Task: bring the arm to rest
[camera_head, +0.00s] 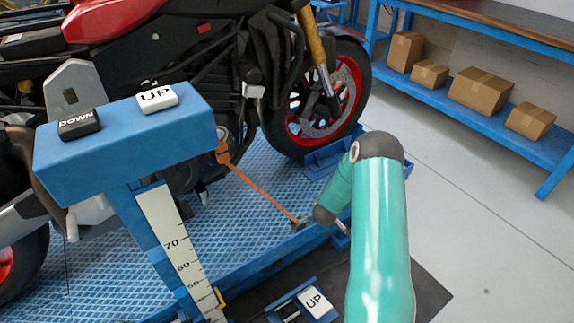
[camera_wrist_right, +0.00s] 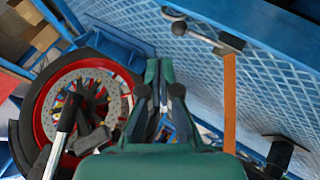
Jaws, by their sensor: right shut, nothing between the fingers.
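My right arm (camera_head: 380,240), teal with a dark joint at its bend, comes in from the bottom right of the head view. It bends down toward the edge of the blue lift platform. In the right wrist view my right gripper (camera_wrist_right: 159,68) is shut, with nothing between its fingers. It is apart from the orange strap (camera_wrist_right: 230,100) on the right and the red-rimmed wheel (camera_wrist_right: 44,118) on the left. In the head view the right gripper's fingers are hidden or too small to make out. My left gripper is not in view.
A red motorcycle (camera_head: 105,17) stands on the blue lift platform (camera_head: 262,228), with an orange strap (camera_head: 262,192) running to its edge. A blue post with DOWN (camera_head: 79,123) and UP (camera_head: 157,98) buttons stands left. Boxes (camera_head: 480,90) sit on a shelf; the right floor is clear.

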